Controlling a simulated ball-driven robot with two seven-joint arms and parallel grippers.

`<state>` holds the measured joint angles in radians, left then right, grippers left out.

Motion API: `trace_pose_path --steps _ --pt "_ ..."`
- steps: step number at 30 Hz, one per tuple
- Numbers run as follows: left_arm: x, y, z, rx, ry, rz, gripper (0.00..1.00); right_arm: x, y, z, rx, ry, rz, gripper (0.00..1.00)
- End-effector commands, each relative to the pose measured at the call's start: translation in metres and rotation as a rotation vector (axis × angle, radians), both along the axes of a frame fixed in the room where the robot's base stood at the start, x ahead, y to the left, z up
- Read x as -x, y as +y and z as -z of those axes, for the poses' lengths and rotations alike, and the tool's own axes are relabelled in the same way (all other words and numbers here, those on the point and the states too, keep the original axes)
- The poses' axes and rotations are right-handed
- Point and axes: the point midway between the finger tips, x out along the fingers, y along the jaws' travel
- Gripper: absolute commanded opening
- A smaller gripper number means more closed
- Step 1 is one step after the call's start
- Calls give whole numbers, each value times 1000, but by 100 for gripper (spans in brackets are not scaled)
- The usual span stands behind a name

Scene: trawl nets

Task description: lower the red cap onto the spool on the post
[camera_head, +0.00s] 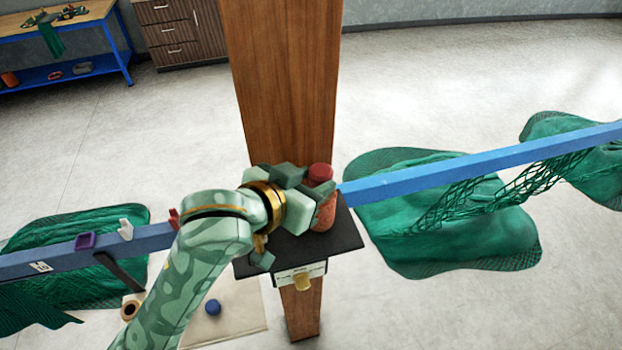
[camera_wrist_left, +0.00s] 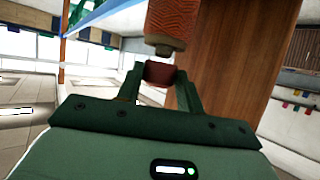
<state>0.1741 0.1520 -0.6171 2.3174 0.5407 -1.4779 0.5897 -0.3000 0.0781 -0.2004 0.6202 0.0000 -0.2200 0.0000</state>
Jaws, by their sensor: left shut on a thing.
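The red cap (camera_head: 320,173) is between the fingers of my left gripper (camera_head: 312,184), which is shut on it. In the left wrist view the cap (camera_wrist_left: 158,72) sits between the two green fingers. The orange spool (camera_head: 326,213) stands on a black shelf (camera_head: 345,236) on the wooden post (camera_head: 285,85). The gripper partly hides it in the head view. The cap is at the spool's upper end. In the left wrist view the spool (camera_wrist_left: 172,22) shows a tan end close to the cap; I cannot tell whether they touch. My right gripper is out of view.
A blue beam (camera_head: 430,178) runs on both sides of the post, with green nets (camera_head: 470,225) below and over it. Small hooks and a purple clip (camera_head: 85,241) sit on its left part. A blue ball (camera_head: 212,308) is below. A workbench (camera_head: 60,40) stands far left.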

Motion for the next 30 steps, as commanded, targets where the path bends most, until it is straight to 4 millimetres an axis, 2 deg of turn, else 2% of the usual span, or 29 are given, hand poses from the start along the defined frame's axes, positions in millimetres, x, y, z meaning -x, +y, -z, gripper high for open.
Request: trace_pose_path --steps 13,22,23,24,25,30 --pt "0 0 13 0 2 0 15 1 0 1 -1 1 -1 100" --pt "0 0 14 0 0 0 15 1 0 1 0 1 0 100" --pt "0 0 14 0 0 0 45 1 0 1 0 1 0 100" --pt "0 0 14 0 0 0 56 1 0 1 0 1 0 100" --pt "0 0 14 0 0 0 62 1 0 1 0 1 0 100" --pt "0 0 14 0 0 0 62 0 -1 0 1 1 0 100"
